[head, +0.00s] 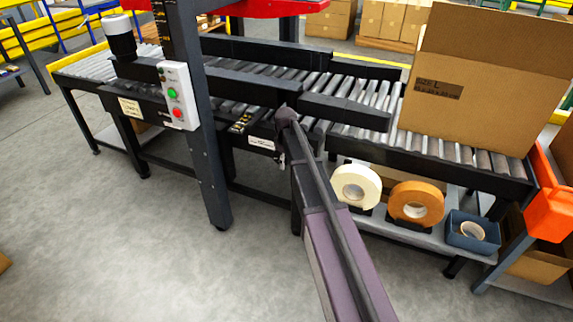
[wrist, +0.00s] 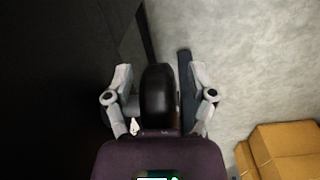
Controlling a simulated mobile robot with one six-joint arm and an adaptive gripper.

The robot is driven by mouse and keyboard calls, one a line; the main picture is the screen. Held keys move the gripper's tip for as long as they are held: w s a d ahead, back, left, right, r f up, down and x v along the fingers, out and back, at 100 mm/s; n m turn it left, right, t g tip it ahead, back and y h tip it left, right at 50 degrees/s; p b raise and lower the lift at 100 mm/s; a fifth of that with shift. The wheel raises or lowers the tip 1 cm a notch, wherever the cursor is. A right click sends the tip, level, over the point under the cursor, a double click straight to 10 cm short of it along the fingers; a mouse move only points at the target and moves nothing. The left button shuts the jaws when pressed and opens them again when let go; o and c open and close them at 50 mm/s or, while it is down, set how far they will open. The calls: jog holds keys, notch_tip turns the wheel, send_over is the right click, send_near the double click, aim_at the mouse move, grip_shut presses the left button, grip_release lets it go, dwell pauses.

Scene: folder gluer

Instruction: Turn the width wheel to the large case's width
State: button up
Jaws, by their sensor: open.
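A black, rounded wheel-like part, which looks like the width wheel (wrist: 158,95), stands between the fingers of my gripper (wrist: 160,78) in the wrist view. The fingers are open, one on each side, with visible gaps to it. A small white pointer-like mark (wrist: 135,127) shows at its lower left. In the head view my arm hides the wheel and the fingers. The large case (head: 490,85), brown cardboard with a "SIZE L" label, stands on the rollers at the right.
A control box (head: 178,95) with green and red buttons is on the post left of my arm. Tape rolls (head: 417,203) and a blue bin (head: 473,232) sit on the lower shelf. Dark guide rails (head: 345,110) lie over the rollers. The floor (head: 150,240) in front is clear.

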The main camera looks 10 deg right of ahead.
dwell(0.3)
grip_shut()
jog(key=shift+f, duration=0.15)
jog(key=shift+f+t+y+b, duration=0.2)
jog(key=shift+t+y+b, duration=0.3)
jog(key=shift+t+y, duration=0.25)
jog(key=shift+a+f+t+y+b, duration=0.1)
jog(key=shift+f+t+y+b, duration=0.2)
jog(key=shift+t+y+b, duration=0.55)
jog(key=shift+w+a+f+t+y+b, duration=0.15)
jog(key=shift+t+y+b, duration=0.25)
jog(key=shift+y+b, duration=0.45)
jog(key=shift+w+a+t+y+b, duration=0.15)
jog(key=shift+t+y+b, duration=0.3)
jog(key=shift+y, duration=0.2)
jog(key=shift+r, duration=0.2)
